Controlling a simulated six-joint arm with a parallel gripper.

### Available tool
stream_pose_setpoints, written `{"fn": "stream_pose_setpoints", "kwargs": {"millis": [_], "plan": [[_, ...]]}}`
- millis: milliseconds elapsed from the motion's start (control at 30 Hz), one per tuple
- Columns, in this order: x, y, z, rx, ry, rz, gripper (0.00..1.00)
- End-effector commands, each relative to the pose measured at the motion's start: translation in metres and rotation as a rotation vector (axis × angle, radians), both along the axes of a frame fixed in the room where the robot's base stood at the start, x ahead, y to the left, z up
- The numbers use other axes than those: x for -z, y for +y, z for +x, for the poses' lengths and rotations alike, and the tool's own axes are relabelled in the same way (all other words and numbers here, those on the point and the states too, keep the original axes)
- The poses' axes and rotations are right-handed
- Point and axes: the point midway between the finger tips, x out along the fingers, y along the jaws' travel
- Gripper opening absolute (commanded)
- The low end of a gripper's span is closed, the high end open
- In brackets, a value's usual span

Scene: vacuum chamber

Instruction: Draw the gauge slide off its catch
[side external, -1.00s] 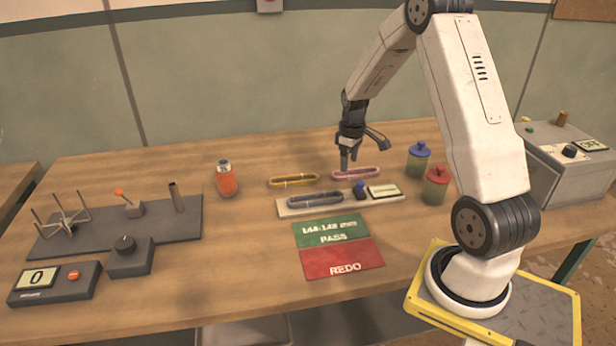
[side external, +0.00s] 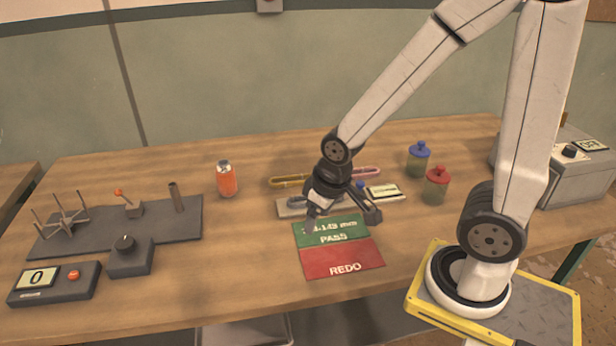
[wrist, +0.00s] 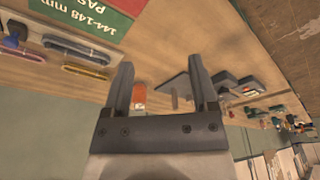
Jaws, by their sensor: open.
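The gauge is a pale board (side external: 290,208) in the middle of the table, with a dark grey loop on it, a blue knob (side external: 360,185) and a small display (side external: 384,192). In the side view my gripper (side external: 341,218) is in front of the board and hides part of the loop. The wrist view shows the grey loop (wrist: 80,48) and the blue knob (wrist: 12,41) at the upper left, outside the jaws. My gripper (wrist: 160,68) is open, with nothing between its fingers. I cannot make out the catch.
A green and red mat (side external: 341,262) lies in front of the gauge. Yellow (side external: 288,182) and pink (side external: 369,172) loops lie behind it. An orange bottle (side external: 227,180) stands left; blue-lidded (side external: 418,160) and red-lidded (side external: 437,186) jars stand right.

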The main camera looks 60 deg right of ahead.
Motion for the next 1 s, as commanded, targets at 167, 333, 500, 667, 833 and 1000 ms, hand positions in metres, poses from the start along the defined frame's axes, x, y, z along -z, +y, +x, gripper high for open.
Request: {"fn": "stream_pose_setpoints", "kwargs": {"millis": [167,333,500,667,833,1000], "plan": [[0.000,0.001,-0.001,0.005,-0.001,0.002,0.47],[-0.001,-0.008,0.006,0.065,0.008,0.011,0.00],[-0.002,-0.034,0.025,0.248,0.035,0.043,0.00],[-0.001,-0.077,0.046,0.515,0.072,0.091,0.00],[0.000,-0.135,0.063,0.832,0.109,0.154,0.00],[0.004,-0.197,0.069,1.144,0.145,0.224,0.00]]}}
